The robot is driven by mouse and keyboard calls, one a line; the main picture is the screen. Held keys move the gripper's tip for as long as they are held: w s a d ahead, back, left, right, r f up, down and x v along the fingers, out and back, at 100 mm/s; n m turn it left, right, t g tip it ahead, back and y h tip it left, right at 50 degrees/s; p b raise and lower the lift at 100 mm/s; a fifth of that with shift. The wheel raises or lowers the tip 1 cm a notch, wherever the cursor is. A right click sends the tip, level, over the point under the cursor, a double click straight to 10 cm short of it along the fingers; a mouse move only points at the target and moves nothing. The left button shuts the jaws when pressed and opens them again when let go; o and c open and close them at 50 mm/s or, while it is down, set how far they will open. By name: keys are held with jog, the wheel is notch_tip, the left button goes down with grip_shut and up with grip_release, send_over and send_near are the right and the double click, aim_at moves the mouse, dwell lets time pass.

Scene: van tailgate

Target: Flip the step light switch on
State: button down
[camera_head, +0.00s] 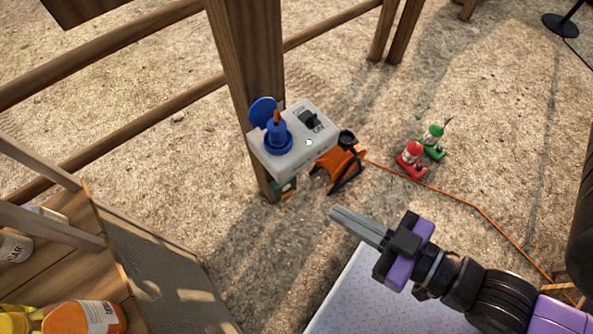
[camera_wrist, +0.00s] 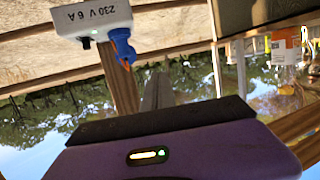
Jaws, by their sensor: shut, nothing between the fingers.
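A pale grey switch box (camera_head: 296,152) is fixed to a wooden post in the head view. A black switch (camera_head: 309,120) sits on its top face; its on or off position is too small to tell. A small green light (camera_head: 309,143) shows nearer its front edge. A blue plug (camera_head: 278,134) with an orange cable stands in the box. My gripper (camera_head: 335,213) is shut and empty, below and right of the box, apart from it. In the wrist view, which looks upside down, my fingers (camera_wrist: 158,92) show near the box (camera_wrist: 92,18), marked 230 V 6 A, and its blue plug (camera_wrist: 122,47).
The wooden post (camera_head: 248,60) rises behind the box. A shelf with bottles (camera_head: 88,317) is at lower left; a pale metal plate (camera_head: 360,295) lies below my arm.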

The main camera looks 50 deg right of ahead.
jog(key=w+d+f+g+h+b, duration=0.2)
jog(key=w+d+f+b, duration=0.5)
jog(key=f, duration=0.9)
jog(key=w+d+f+g+h+b, duration=0.25)
jog(key=d+f+b, duration=0.8)
jog(key=f, duration=0.55)
jog(key=w+d+f+g+h+b, duration=0.1)
jog(key=w+d+f+b, duration=0.75)
jog(key=f, duration=0.85)
jog(key=s+d+f+n+g+y+b, duration=0.1)
jog(key=d+f+n+y, duration=0.25)
jog(key=f, duration=0.55)
jog(key=s+a+f+n+g+y, duration=0.1)
jog(key=a+f+n+y, duration=0.3)
jog(key=a+n, duration=0.4)
jog(key=shift+s+n, duration=0.35)
jog(key=shift+s, duration=0.1)
jog(key=shift+a+f, duration=0.1)
jog(key=shift+f, duration=0.05)
